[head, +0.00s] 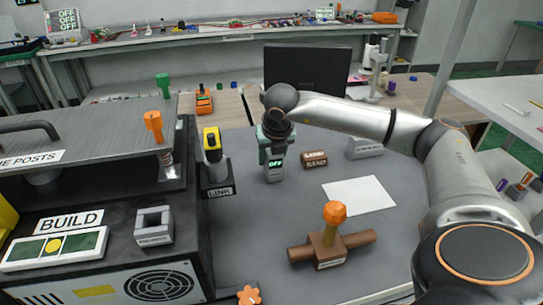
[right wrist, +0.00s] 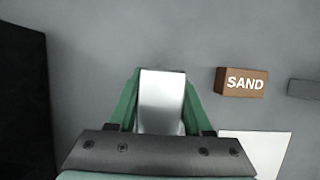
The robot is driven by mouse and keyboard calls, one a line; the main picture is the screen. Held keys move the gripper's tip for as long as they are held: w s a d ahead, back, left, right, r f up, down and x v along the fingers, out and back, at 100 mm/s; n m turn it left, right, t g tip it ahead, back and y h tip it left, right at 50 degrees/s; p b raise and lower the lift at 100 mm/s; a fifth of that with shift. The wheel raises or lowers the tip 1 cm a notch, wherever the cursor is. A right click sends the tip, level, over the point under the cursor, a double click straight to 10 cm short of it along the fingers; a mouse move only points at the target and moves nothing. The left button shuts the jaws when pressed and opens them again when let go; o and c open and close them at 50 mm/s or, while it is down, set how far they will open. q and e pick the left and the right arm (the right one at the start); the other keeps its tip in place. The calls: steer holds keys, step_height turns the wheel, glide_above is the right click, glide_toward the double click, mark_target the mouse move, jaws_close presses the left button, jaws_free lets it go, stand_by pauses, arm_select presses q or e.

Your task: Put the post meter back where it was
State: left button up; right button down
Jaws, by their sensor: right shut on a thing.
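In the right wrist view, the green fingers of my right gripper (right wrist: 160,82) close on both sides of a pale metallic body (right wrist: 162,100), the meter's top. I cannot tell whether its base touches the grey table. A grey open-topped holder (head: 153,227) with an unreadable label stands on the black bench at left. My left gripper is not in view.
A yellow-black device (head: 212,147) stands in the LINK holder (head: 219,190) at the bench edge. A SAND block (head: 314,159), white sheet (head: 359,195) and orange-knobbed brown valve (head: 332,238) are on the table. An orange-topped post (head: 154,128) rises from the bench.

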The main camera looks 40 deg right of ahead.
steer(key=shift+f, duration=0.1)
steer(key=shift+c, duration=1.6)
jaws_free()
steer(key=shift+r, duration=0.3)
steer(key=v, duration=1.1)
steer(key=shift+s+r, duration=0.25)
steer(key=shift+r, duration=0.05)
steer(key=shift+a, duration=0.1)
